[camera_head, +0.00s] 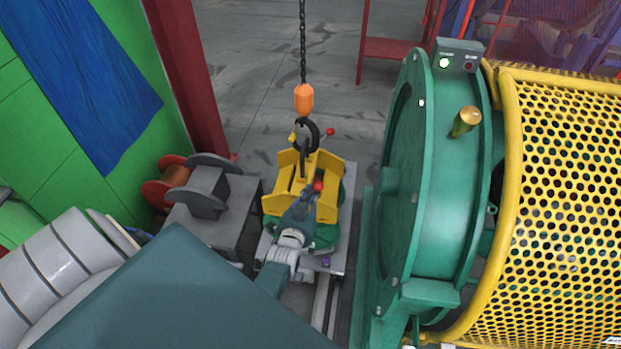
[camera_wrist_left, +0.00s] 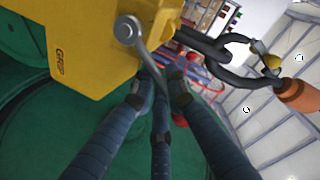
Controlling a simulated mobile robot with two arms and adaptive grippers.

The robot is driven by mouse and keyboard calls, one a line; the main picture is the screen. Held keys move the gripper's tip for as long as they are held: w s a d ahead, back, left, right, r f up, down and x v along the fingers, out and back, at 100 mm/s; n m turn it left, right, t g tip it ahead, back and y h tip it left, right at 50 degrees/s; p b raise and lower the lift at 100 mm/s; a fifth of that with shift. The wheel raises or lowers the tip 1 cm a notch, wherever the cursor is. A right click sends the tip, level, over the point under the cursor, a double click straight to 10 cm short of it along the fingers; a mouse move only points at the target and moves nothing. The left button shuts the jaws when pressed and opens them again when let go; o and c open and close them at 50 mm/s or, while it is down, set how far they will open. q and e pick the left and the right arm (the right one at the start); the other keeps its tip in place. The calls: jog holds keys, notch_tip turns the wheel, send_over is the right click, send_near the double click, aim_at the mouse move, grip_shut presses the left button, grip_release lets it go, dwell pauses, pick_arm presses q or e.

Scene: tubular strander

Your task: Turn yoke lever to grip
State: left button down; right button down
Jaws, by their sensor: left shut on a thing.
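The lever's red knob (camera_head: 318,186) shows at my fingertips in the head view. My left gripper (camera_head: 301,208) reaches in from below, and its fingers (camera_wrist_left: 159,95) are closed around the lever. The lever's lower part is partly hidden by the fingers. My right gripper is not in view.
An orange hook block (camera_head: 304,98) hangs on a chain above the yoke, with a dark hook (camera_head: 306,135) below. A green machine wheel (camera_head: 400,190) and yellow perforated guard (camera_head: 565,200) stand close on the right. A grey stand (camera_head: 225,210) is left.

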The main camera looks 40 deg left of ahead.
pick_arm(q)
jog(key=c, duration=1.7)
grip_release()
jog(key=shift+c, duration=0.2)
notch_tip(320, 180, up, 10)
jog(key=shift+d+r, duration=0.1)
jog(key=shift+c, duration=0.3)
